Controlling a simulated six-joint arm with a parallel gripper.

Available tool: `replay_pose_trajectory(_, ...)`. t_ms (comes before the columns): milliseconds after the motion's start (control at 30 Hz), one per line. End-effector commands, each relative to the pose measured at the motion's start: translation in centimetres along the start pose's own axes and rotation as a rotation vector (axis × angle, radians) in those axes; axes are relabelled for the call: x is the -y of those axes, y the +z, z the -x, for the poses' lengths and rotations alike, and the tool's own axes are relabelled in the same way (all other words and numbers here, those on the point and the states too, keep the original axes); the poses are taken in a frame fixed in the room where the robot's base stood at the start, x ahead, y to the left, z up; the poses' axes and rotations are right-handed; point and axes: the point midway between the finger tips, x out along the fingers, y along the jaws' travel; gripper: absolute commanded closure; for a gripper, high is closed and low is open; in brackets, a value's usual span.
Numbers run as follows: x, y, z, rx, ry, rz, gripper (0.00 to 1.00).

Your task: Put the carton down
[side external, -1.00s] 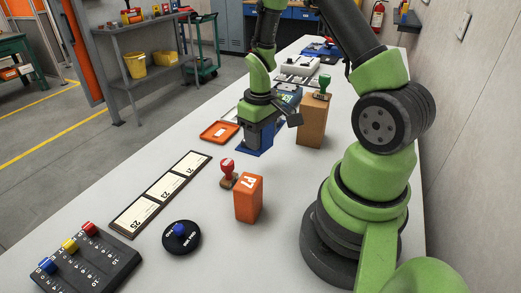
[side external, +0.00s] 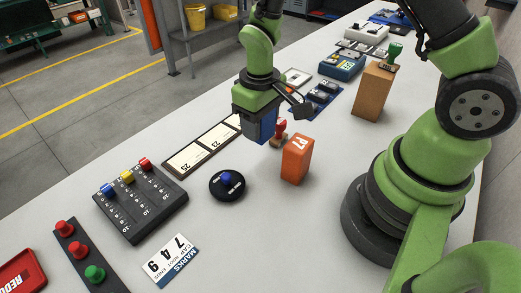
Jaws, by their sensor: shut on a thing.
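My gripper (side external: 256,115) is shut on a blue carton (side external: 266,126), partly hidden by the fingers and gripper body. The carton is upright.
A tan box (side external: 371,92) with a green-handled stamp (side external: 394,52) on top stands at the right. A round black dial (side external: 228,184), a slider panel (side external: 140,203), a button strip (side external: 78,250) and a card (side external: 170,260) lie nearer. Bare bench shows right of the dial.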

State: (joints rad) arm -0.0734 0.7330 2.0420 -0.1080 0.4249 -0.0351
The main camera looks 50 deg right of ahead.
Motion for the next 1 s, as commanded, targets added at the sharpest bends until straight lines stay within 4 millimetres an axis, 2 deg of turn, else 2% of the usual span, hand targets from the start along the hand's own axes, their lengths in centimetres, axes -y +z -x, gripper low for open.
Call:
replay_pose_trajectory(100, -0.1, 0.1, -2.0, 0.004, 0.000, -0.001, 0.78)
replay_pose_trajectory(233, -0.1, 0.0, -3.0, 0.002, 0.000, -0.002, 0.78)
replay_pose_trajectory(500, -0.1, 0.0, -6.6, 0.001, 0.000, -0.002, 0.78)
replay_pose_trajectory(900, -0.1, 0.0, -7.1, -0.002, 0.000, -0.002, 0.78)
replay_pose_trajectory(933, -0.1, 0.0, -7.1, -0.002, 0.000, -0.002, 0.50)
replay_pose_trajectory(1000, -0.1, -0.1, -7.1, -0.002, 0.000, -0.002, 0.34)
